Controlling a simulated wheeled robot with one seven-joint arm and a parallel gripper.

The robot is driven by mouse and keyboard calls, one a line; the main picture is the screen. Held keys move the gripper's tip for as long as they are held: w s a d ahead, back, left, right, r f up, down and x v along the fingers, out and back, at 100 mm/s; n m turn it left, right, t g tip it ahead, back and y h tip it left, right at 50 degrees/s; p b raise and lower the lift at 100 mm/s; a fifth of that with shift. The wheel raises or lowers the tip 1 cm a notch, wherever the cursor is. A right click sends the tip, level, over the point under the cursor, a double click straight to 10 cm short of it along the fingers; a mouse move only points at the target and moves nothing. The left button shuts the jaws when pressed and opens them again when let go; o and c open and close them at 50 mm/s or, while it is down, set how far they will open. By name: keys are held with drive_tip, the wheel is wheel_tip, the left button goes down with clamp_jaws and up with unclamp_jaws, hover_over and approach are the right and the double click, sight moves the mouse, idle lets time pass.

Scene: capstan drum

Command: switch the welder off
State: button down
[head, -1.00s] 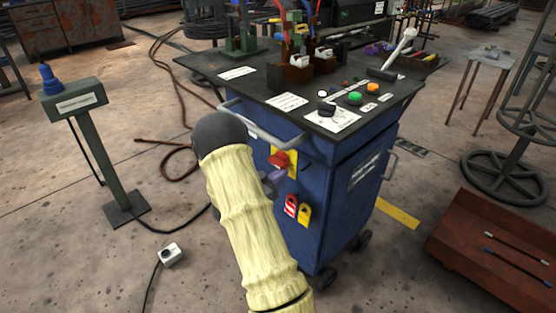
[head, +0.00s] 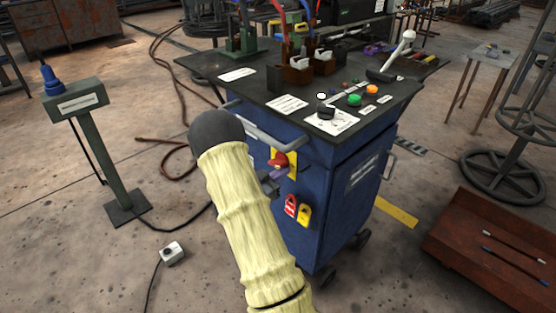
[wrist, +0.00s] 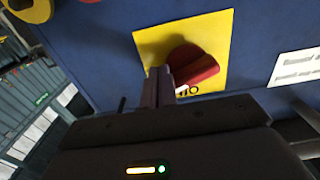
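A red rotary switch knob (head: 279,160) sits on a yellow plate (head: 291,168) on the front of the blue welder cabinet (head: 335,205). In the wrist view the knob (wrist: 196,67) sits tilted on its yellow plate (wrist: 150,42), with part of a printed label showing below it. My gripper (wrist: 158,84) has its fingers together, just left of the knob and overlapping its edge in the picture. I cannot tell whether they touch it. In the head view my gripper (head: 273,178) is just below the knob, partly hidden by my sleeved arm.
Red and yellow tags (head: 297,210) hang below the switch. A handle rail (head: 265,133) runs above it along the cabinet front. Green and orange buttons (head: 363,95) are on the top. A pedestal (head: 80,130) stands left and a rusty tray (head: 490,245) right.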

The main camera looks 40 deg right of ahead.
drive_tip(key=shift+r, duration=0.1)
drive_tip(key=shift+r+p, duration=0.15)
drive_tip(key=shift+p, duration=0.15)
drive_tip(key=shift+r+p, duration=0.35)
idle(0.3)
drive_tip(key=shift+r+p, duration=0.25)
drive_tip(key=shift+p, duration=0.1)
drive_tip(key=shift+r, duration=0.1)
